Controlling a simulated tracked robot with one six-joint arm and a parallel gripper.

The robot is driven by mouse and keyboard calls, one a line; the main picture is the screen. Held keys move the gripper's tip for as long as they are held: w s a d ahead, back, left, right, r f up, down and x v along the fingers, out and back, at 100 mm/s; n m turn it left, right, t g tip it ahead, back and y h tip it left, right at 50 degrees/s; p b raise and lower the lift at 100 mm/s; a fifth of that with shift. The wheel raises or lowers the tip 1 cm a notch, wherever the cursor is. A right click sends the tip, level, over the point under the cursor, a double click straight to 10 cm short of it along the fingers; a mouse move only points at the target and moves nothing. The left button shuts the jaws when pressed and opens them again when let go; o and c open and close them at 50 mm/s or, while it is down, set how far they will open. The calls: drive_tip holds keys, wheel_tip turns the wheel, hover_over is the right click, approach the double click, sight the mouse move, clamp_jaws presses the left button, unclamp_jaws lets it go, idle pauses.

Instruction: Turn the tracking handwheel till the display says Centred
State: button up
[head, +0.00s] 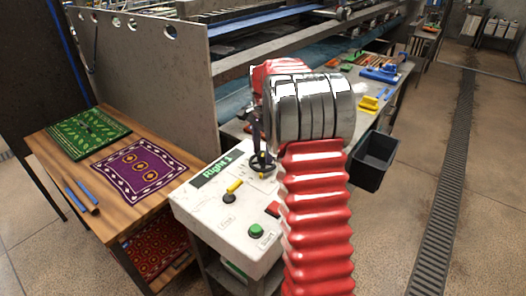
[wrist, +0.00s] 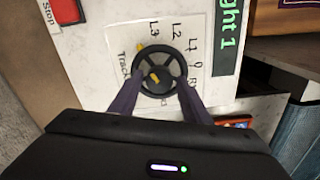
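The tracking handwheel (wrist: 158,52) is a small black spoked wheel with yellow marks, on a white control panel. It also shows in the head view (head: 262,170). The display (head: 217,168) reads "Right 1" in green; its end shows in the wrist view (wrist: 230,38). My gripper (wrist: 159,78) is over the wheel, with its two dark fingers apart and their tips at opposite sides of the rim. Whether they press on the rim or only straddle it I cannot tell. In the head view my arm hides part of the panel.
The panel also bears a yellow lever (head: 234,187), a green Start button (head: 256,230) and a red Stop button (head: 273,209). A wooden table (head: 60,165) with small rugs stands at the left. A black bin (head: 375,160) hangs at the right. Open floor lies further right.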

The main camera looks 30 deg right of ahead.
sight(263, 152)
drive_tip(key=shift+o, duration=0.7)
wheel_tip(263, 152, up, 14)
drive_tip(key=shift+f, duration=0.15)
idle(0.7)
